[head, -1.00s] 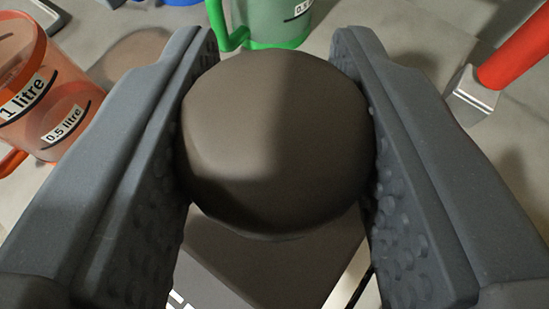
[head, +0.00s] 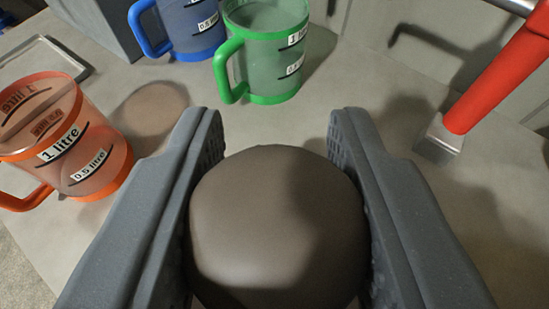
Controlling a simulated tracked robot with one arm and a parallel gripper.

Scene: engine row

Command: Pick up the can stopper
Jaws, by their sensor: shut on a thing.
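The can stopper (head: 275,225) is a round, dark grey-brown knob at the bottom middle of the head view. My gripper (head: 277,140) is shut on it, with one grey pad pressed against each side. The stopper's lower part is cut off by the picture's bottom edge. The can itself does not show, so I cannot tell from this view what lies beneath the stopper.
An orange measuring jug (head: 60,140) stands at the left. A green jug (head: 268,50) and a blue jug (head: 185,25) stand at the back. A red bar (head: 500,75) with a metal end is at the right.

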